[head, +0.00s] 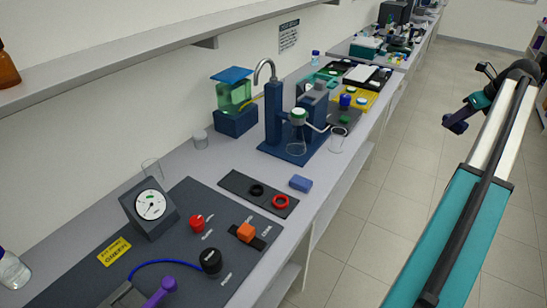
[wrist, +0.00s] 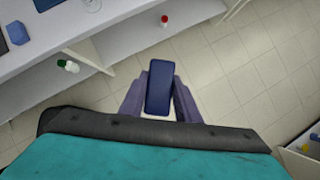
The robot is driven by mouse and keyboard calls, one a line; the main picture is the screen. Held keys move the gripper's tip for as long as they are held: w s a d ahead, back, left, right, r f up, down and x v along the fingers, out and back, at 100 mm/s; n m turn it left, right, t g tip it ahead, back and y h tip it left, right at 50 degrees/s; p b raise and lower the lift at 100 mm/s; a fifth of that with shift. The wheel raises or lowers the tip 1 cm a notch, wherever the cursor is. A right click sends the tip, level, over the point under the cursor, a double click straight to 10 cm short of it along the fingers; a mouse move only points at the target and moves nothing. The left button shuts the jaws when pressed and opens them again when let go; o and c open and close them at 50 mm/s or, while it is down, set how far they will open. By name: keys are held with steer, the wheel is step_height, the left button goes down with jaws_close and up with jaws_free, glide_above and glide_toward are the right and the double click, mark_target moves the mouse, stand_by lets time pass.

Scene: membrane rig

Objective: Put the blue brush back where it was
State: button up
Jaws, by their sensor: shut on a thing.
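My gripper (head: 458,118) is out over the floor aisle, to the right of the bench, in the head view. In the wrist view my gripper (wrist: 160,84) is shut on a dark blue oblong thing with rounded corners, which I take for the blue brush (wrist: 158,92). Its bristles do not show. In the head view the held thing is small and hard to tell from the dark fingers. Floor lies below it.
The long bench (head: 330,185) runs along the wall on the left. A blue block (head: 301,183) lies near its front edge, beside a dark plate (head: 238,187) with black and red rings. A blue stand (head: 273,115) with glassware stands behind. The aisle floor (head: 385,215) is clear.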

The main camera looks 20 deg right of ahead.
steer(key=shift+r+p, duration=1.2)
steer(key=shift+r, duration=0.45)
